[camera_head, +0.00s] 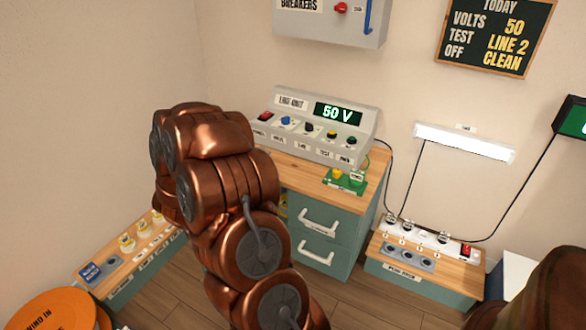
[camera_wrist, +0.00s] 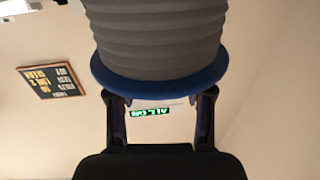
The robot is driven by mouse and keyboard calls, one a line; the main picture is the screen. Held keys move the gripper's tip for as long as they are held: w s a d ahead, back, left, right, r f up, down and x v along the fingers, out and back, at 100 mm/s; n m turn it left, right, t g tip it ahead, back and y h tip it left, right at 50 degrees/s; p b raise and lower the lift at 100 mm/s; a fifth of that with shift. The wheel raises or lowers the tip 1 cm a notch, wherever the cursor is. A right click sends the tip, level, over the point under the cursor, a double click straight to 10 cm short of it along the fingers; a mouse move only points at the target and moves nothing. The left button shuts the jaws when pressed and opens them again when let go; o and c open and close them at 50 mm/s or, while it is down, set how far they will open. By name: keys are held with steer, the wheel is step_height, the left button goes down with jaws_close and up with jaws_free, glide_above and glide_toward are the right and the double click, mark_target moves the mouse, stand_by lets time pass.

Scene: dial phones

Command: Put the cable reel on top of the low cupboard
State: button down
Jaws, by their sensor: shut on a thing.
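The cable reel (camera_wrist: 158,45), a grey ribbed winding with a blue flange, fills the upper middle of the wrist view. My gripper (camera_wrist: 160,112) is shut on it, with a dark finger at each side of the blue flange. The reel's far end is cut off by the frame. In the head view my copper arm crosses the middle, and neither the gripper nor the reel can be made out there. I cannot tell for certain which piece of furniture is the low cupboard.
A teal drawer cabinet (camera_head: 322,228) carries a grey console (camera_head: 290,138) and a small green board (camera_head: 345,182). Low benches with fittings stand at left (camera_head: 160,262) and right (camera_head: 440,277). An orange drum (camera_head: 55,311) is at lower left. Wooden floor (camera_head: 365,308) shows between the furniture.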

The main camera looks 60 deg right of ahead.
steer(key=s, duration=0.1)
steer(key=s+m+g, duration=0.1)
steer(key=s, duration=0.1)
steer(key=shift+d+f+g, duration=0.15)
steer(key=shift+d+g, duration=0.15)
steer(key=shift+d, duration=0.1)
steer(key=shift+s+d+f, duration=0.1)
steer(key=shift+s+d, duration=0.1)
steer(key=shift+d, duration=0.1)
steer(key=w+d+f+b, duration=0.1)
steer(key=d, duration=0.4)
steer(key=w+d+f+b, duration=0.2)
steer(key=d, duration=0.2)
steer(key=w+d+f+b, duration=0.1)
steer(key=d+f, duration=0.1)
steer(key=d, duration=0.3)
steer(key=shift+w+d+f+b, duration=0.1)
steer(key=shift+w+d+b, duration=0.2)
steer(key=shift+d, duration=0.05)
